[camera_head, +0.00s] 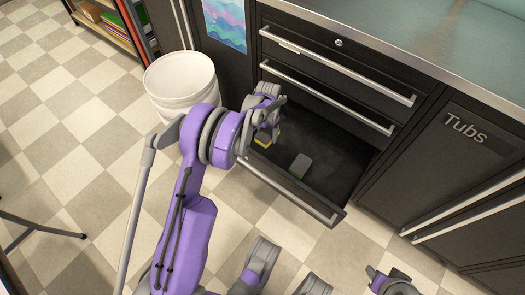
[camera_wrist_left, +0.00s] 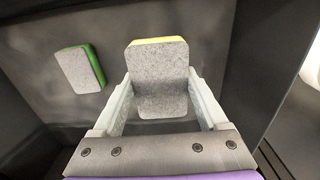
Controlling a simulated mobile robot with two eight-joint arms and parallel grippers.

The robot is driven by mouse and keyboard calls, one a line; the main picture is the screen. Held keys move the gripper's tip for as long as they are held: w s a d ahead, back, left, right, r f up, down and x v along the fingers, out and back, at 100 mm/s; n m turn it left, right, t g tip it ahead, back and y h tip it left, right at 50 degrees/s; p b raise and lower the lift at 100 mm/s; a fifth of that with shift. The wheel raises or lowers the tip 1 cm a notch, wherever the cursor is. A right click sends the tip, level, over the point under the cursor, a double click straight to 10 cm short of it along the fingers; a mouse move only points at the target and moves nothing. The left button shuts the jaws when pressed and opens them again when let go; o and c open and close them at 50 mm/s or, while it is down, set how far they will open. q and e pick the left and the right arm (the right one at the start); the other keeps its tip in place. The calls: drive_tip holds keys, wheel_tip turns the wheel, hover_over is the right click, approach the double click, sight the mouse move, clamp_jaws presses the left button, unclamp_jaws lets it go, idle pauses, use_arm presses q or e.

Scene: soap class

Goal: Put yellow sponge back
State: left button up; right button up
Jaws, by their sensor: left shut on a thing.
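The yellow sponge (camera_wrist_left: 158,72) shows its grey face and a yellow edge between the fingers in the left wrist view. It also shows in the head view (camera_head: 262,139), partly hidden by the gripper. My left gripper (camera_head: 267,121) is inside the open drawer (camera_head: 335,148), near its left end, shut on the yellow sponge. I cannot tell whether the sponge touches the drawer floor. A green sponge (camera_head: 301,166) with a grey face lies apart on the drawer floor; it also shows at the left of the left wrist view (camera_wrist_left: 80,70). My right gripper (camera_head: 388,283) is at the bottom right, its jaws unclear.
The drawer's front panel (camera_head: 290,188) and side walls surround the left gripper. Shut drawers (camera_head: 335,60) are above it. A white bucket (camera_head: 181,85) stands left of the cabinet. A cabinet labelled "Tubs" (camera_head: 465,127) is at the right. The drawer's middle and right floor is mostly free.

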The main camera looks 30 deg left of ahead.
use_arm(q)
drive_tip(key=b, duration=0.2)
hover_over(267, 151)
wheel_tip(267, 151, down, 6)
drive_tip(key=shift+w+a+r, duration=0.1)
drive_tip(key=shift+f, duration=2)
drive_tip(key=shift+f+b, duration=0.1)
drive_tip(key=shift+b, duration=0.2)
drive_tip(key=o, duration=1.4)
drive_tip(key=shift+c, duration=0.2)
